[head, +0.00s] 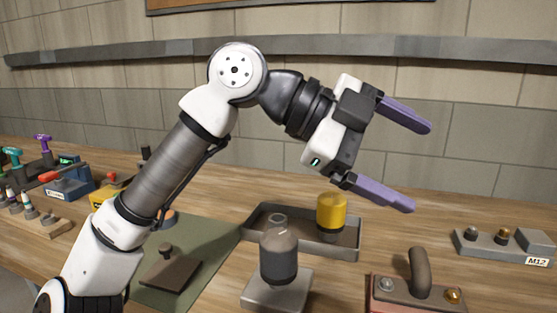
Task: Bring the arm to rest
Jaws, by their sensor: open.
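My gripper (406,160) is in the head view, right of centre, held in the air above the workbench. Its two purple fingers are spread wide apart and point to the right. Nothing is between them. My arm rises from the lower left, bends at a high elbow joint and comes down to the gripper. The lower finger is above and to the right of a yellow cylinder (331,216), with no clear contact.
The yellow cylinder stands in a grey tray (348,252). In front are a grey bottle-shaped part (280,255) on a block and a red block with a curved handle (419,275). A block labelled M12 (490,243) is at right. Tools (65,180) crowd the left.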

